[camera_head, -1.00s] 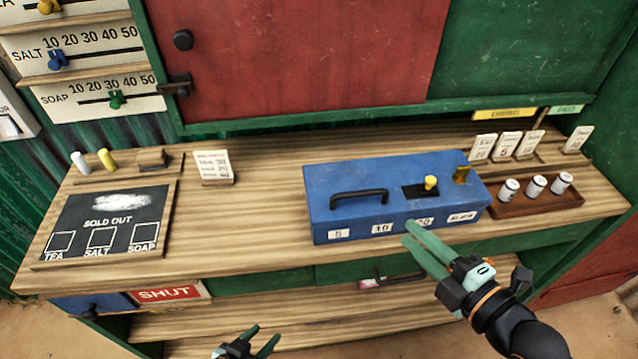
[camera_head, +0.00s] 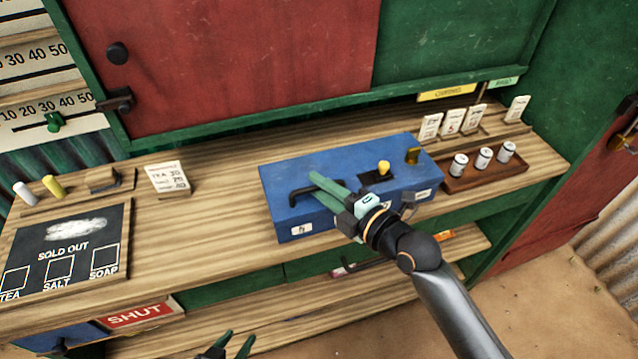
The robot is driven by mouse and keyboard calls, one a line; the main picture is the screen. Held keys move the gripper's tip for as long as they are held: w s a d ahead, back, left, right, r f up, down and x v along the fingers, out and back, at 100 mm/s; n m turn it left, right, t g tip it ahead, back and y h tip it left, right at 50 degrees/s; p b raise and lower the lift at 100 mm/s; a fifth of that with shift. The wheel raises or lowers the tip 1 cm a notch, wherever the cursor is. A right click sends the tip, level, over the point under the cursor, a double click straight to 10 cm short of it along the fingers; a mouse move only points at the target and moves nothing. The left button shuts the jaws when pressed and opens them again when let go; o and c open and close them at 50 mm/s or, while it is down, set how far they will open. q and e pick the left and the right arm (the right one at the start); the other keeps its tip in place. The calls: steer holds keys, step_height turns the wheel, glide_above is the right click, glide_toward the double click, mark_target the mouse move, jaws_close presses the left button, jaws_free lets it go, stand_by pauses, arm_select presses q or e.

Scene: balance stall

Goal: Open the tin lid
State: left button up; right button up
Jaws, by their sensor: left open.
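The tin is a blue box (camera_head: 282,222) standing closed on the wooden counter. It has a black bar handle (camera_head: 293,196) on its lid, a yellow knob (camera_head: 384,167) by a dark slot, and a brass clasp (camera_head: 413,156). My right gripper (camera_head: 313,181) is over the lid, its green fingertips at the handle and covering part of it. I cannot tell whether the fingers are around the handle or just above it. My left gripper (camera_head: 241,338) is open and empty at the bottom edge, low in front of the counter, partly cut off.
A tray (camera_head: 500,177) with three white canisters stands right of the tin, with price cards (camera_head: 452,121) behind. A sold-out board (camera_head: 66,235), chalks and a small sign (camera_head: 168,178) are on the left. The counter between sign and tin is clear.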

steer(key=shift+w+a, duration=0.25)
steer(key=shift+c, duration=0.3)
jaws_close()
steer(key=shift+f, duration=0.1)
stand_by(0.9)
